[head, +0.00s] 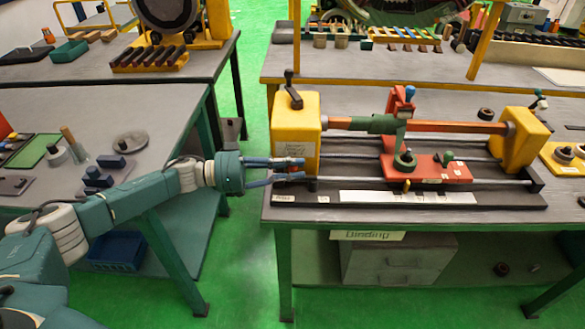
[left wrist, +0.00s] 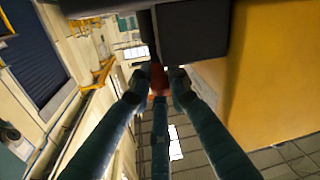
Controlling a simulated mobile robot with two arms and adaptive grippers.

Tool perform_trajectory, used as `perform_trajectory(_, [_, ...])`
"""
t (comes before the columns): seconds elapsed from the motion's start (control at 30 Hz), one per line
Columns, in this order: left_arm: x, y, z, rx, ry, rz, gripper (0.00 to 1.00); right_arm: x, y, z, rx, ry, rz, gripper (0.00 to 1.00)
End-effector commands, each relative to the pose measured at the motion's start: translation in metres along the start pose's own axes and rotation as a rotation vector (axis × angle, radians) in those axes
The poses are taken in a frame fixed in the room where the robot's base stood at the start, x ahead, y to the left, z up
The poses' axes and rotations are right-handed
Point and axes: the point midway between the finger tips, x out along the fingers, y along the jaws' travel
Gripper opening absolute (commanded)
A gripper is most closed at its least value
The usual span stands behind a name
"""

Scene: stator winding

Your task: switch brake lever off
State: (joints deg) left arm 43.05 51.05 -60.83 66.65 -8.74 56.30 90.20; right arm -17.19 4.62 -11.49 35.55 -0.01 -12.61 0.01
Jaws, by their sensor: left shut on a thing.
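The winding machine's yellow headstock box (head: 296,132) stands at the left end of its dark base. My left gripper (head: 300,170) is at the lower front of this box, its fingers pointing right. In the left wrist view the fingers (left wrist: 158,82) close around a small red knob (left wrist: 157,78), which seems to be the end of the brake lever. The rest of that lever is hidden by the fingers and by the dark block above. A separate dark lever (head: 289,82) stands upright on top of the box. My right gripper is not in view.
The red carriage (head: 428,170) sits on rails between the headstock and the yellow tailstock (head: 522,140). A white strip (head: 395,197) lies along the front of the base. A second table (head: 160,110) with loose parts is on the left, with green floor between.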

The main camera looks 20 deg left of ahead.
Motion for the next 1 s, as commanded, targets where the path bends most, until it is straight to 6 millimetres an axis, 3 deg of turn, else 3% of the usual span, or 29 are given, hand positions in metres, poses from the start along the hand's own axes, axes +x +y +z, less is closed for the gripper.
perform_trajectory(0.03, [0.0,-0.001,-0.001,0.001,0.002,-0.002,0.0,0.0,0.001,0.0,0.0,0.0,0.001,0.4])
perform_trajectory(0.07, [0.0,-0.001,-0.001,0.001,0.002,-0.002,0.22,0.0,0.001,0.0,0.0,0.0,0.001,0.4])
perform_trajectory(0.13, [0.0,-0.001,-0.001,0.001,0.002,-0.003,0.36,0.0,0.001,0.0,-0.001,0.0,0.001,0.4])
perform_trajectory(0.43, [-0.001,-0.001,-0.001,0.001,0.002,-0.002,0.36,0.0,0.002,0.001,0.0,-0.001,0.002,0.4])
perform_trajectory(0.57, [-0.011,-0.001,0.0,0.0,0.001,-0.004,0.36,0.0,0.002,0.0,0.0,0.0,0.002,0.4])
perform_trajectory(1.0, [-0.097,-0.002,0.0,0.0,0.001,-0.005,0.36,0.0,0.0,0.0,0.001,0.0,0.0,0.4])
